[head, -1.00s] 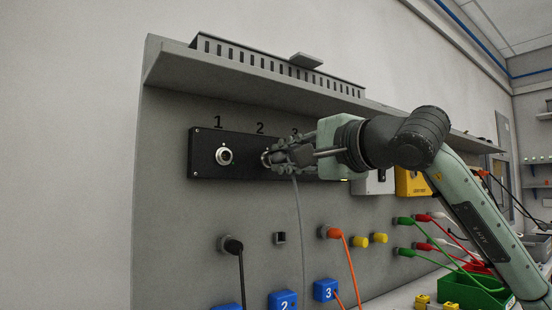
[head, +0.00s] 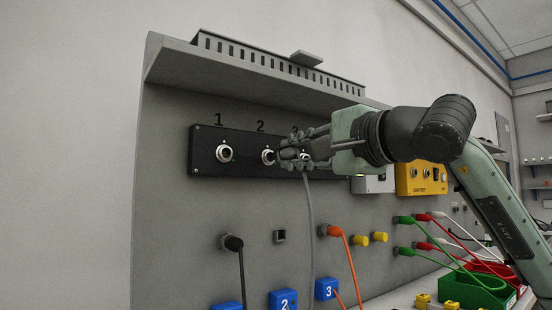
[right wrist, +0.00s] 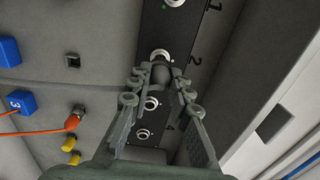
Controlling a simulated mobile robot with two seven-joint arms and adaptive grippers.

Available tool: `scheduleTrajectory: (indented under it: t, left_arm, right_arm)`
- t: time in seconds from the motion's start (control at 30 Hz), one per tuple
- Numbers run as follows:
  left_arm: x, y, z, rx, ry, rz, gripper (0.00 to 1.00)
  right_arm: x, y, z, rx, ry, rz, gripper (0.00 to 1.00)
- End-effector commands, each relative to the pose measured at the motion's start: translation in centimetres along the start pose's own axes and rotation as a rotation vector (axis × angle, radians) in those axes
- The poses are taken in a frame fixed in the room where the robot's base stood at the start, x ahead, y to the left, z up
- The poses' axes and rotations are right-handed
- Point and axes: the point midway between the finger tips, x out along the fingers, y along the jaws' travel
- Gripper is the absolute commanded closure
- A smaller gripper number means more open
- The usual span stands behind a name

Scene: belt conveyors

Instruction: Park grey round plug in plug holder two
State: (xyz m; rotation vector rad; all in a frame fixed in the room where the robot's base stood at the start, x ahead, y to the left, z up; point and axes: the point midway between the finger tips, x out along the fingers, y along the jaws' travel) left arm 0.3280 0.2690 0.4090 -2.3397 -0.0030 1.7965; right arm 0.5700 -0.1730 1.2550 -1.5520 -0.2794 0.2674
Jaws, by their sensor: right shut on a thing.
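My right gripper (head: 292,153) is shut on the grey round plug, just in front of the black socket panel (head: 205,165). In the right wrist view the dark grey plug (right wrist: 162,76) sits between the fingertips (right wrist: 161,80), near socket two (right wrist: 160,55). Its grey cable (head: 309,215) hangs down from the gripper. In the head view socket two (head: 267,157) shows bare, with the plug apart from it to the right. A small square holder (head: 279,237), probably plug holder two, is empty on the wall above the blue block marked 2 (head: 282,299). My left gripper is not in view.
A black plug (head: 232,244) and an orange plug (head: 331,231) sit on either side of the square holder, their cables hanging down. Yellow plugs (head: 379,237) and green plugs (head: 405,220) lie farther right. A shelf (head: 250,83) juts out above the panel.

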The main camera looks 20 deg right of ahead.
Motion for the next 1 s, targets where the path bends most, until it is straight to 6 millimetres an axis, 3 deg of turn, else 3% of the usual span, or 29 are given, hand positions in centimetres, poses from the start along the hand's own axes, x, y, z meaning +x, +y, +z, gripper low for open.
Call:
scheduleTrajectory:
  t: [0.5, 0.87, 1.0]
  left_arm:
    - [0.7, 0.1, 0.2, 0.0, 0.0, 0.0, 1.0]
    - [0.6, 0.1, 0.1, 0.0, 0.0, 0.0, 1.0]
    - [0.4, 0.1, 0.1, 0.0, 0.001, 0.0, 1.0]
  right_arm:
    - [-2.4, -0.1, 0.0, 0.0, 0.0, -0.002, 1.0]
    - [-2.5, 0.0, 0.0, 0.002, -0.001, 0.0, 1.0]
    - [-1.9, 1.0, 0.6, 0.045, -0.029, 0.004, 1.0]
